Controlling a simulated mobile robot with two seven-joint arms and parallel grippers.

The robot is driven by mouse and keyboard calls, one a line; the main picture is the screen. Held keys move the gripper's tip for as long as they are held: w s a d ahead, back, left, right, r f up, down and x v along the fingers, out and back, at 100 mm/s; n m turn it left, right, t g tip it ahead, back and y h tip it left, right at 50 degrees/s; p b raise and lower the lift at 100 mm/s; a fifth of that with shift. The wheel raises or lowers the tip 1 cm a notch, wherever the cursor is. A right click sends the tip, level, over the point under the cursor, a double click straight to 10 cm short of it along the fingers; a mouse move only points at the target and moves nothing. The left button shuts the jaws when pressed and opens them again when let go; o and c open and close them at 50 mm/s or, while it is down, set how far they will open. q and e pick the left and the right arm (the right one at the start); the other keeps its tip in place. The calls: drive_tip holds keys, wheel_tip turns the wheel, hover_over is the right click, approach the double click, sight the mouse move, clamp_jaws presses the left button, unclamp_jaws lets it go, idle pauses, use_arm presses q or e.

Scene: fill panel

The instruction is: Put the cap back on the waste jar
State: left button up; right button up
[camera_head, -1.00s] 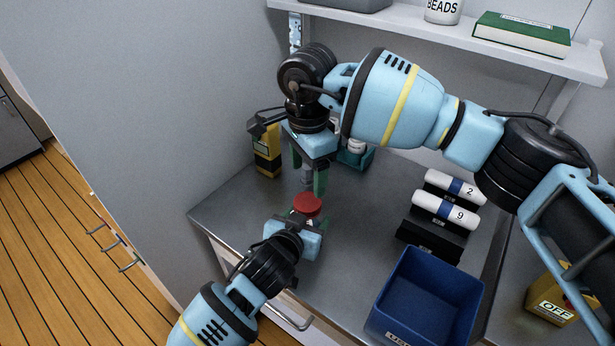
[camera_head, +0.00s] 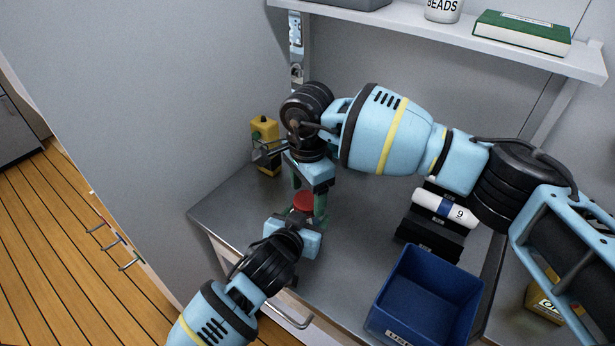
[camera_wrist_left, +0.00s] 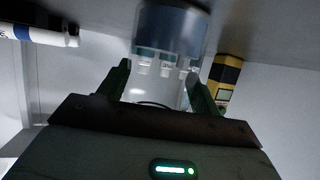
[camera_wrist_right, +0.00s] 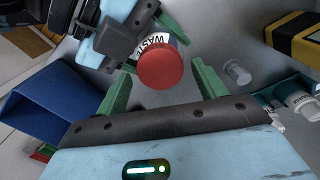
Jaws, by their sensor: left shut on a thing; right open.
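The waste jar, with a white label (camera_wrist_right: 154,45), stands in my left gripper (camera_head: 303,213), whose green fingers close on its sides. Its clear wall shows between the fingers in the left wrist view (camera_wrist_left: 158,92). The red cap (camera_wrist_right: 160,68) sits over the jar's top; I cannot tell whether it is seated tight. It also shows in the head view (camera_head: 304,201). My right gripper (camera_wrist_right: 155,85) points down just over the cap, open, with a finger to each side and apart from it in the right wrist view.
A yellow-black device (camera_head: 265,145) stands at the back left. A small grey cylinder (camera_wrist_right: 237,72) and white-capped bottles (camera_wrist_right: 303,103) are near the right gripper.

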drive_tip(key=shift+f, duration=0.65)
drive_tip(key=c, duration=1)
drive_tip(key=shift+m, duration=1.6)
drive_tip(key=o, duration=1.1)
drive_tip(key=shift+c, duration=0.2)
drive_tip(key=shift+r, duration=2.25)
